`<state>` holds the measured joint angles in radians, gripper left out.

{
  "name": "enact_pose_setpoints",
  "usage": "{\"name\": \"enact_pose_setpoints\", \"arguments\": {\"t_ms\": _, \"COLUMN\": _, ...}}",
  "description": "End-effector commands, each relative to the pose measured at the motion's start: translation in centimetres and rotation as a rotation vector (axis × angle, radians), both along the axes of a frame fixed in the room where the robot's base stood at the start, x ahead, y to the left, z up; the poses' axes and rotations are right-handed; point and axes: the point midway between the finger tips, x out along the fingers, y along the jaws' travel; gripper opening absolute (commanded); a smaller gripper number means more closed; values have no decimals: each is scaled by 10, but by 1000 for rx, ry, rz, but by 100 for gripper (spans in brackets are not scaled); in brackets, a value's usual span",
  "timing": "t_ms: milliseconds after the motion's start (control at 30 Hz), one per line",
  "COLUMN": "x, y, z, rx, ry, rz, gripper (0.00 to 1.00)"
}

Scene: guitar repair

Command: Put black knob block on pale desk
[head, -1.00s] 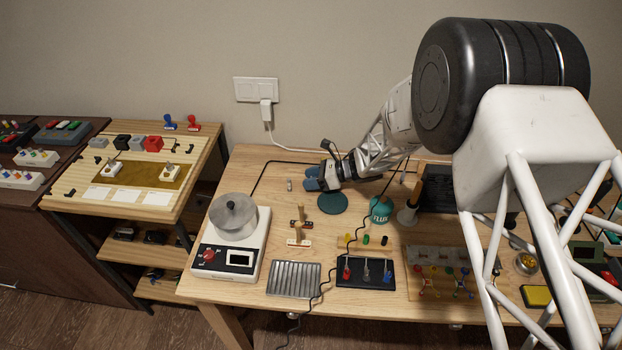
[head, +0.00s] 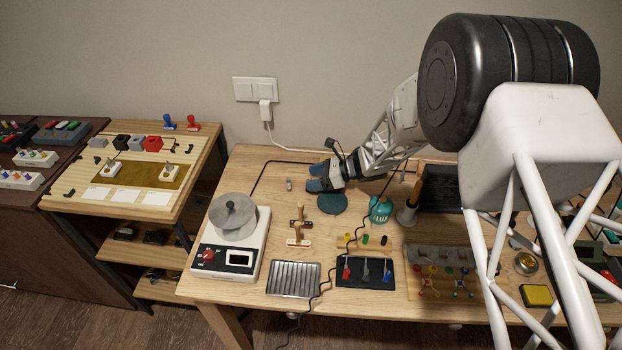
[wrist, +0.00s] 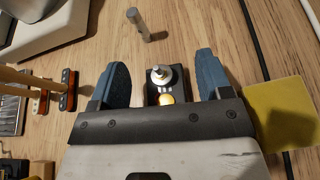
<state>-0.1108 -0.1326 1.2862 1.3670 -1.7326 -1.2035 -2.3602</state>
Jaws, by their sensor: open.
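A small black block with a silver knob (wrist: 163,76) sits on the wooden workbench in the wrist view, with a shiny gold spot on its near side. My gripper (wrist: 168,78) is open, with one blue finger on each side of this block and a gap on both sides. In the head view my gripper (head: 315,180) is low at the back of the workbench and hides the block. A pale desk (head: 150,207) with a cream top stands left of the workbench. It carries a black block (head: 122,141), a grey block and a red block along its back.
A white scale with a metal pot (head: 234,216) stands at the workbench's left end. A small metal cylinder (wrist: 139,22) stands beyond the block. A yellow pad (wrist: 278,112) lies right of my fingers. A teal disc (head: 332,204) and flux bottle (head: 380,209) are near my gripper.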

Motion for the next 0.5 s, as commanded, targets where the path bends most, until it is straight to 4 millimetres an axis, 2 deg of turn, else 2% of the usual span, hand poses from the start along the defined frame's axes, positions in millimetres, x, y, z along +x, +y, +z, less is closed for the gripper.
{"name": "enact_pose_setpoints", "arguments": {"t_ms": 300, "x": 1, "y": -36, "z": 15, "rx": 1, "ry": -1, "rz": -3, "gripper": 72}}
{"name": "enact_pose_setpoints", "arguments": {"t_ms": 500, "x": 1, "y": -51, "z": 21, "rx": 0, "ry": 0, "rz": -1, "gripper": 72}}
